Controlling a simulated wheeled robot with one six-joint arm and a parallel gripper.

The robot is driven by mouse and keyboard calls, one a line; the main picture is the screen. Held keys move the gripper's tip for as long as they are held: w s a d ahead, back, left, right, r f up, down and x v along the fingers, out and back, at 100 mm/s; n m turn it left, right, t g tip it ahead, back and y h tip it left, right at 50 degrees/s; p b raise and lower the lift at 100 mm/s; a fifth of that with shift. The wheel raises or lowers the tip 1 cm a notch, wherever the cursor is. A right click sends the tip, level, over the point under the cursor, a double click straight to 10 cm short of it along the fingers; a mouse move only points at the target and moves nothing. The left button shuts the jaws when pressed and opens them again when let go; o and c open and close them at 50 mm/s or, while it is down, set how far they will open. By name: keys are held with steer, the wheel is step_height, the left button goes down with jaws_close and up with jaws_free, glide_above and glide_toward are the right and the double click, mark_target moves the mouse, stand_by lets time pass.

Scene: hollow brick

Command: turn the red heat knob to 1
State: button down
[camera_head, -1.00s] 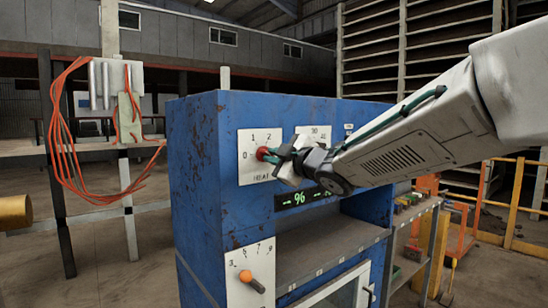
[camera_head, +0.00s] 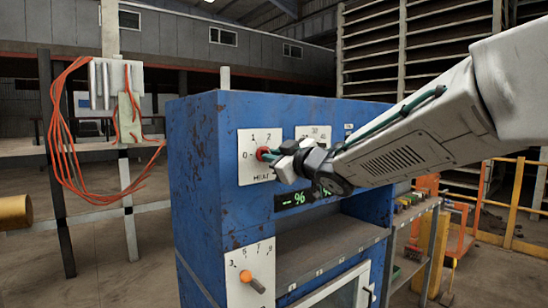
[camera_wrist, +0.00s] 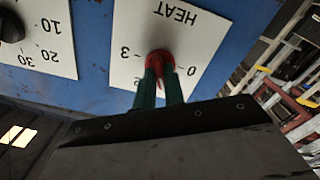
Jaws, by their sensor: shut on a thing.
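The red heat knob (camera_head: 262,154) sits on a white plate (camera_head: 247,174) marked HEAT, on the upper front of the blue machine. My gripper (camera_head: 269,155) reaches it from the right. In the wrist view the plate is upside down, and the green fingers (camera_wrist: 160,78) are shut on the red knob (camera_wrist: 159,58). In that view 0 is right of the knob, 3 left and 2 lower left. The 1 is hidden behind the fingers there, but 1 and 2 show above the knob in the head view. The fingers cover much of the knob, so I cannot tell its exact setting.
A second white dial plate (camera_head: 313,133) is right of the heat plate; its black knob (camera_wrist: 10,27) shows in the wrist view. A green-lit display (camera_head: 297,198) is below. An orange-tipped lever (camera_head: 246,276) is lower left. Orange cables (camera_head: 60,140) hang far left.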

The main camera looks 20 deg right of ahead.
steer(key=c, duration=1.5)
jaws_free()
steer(key=v, duration=0.7)
steer(key=shift+s+d, duration=0.15)
steer(key=shift+s, duration=0.2)
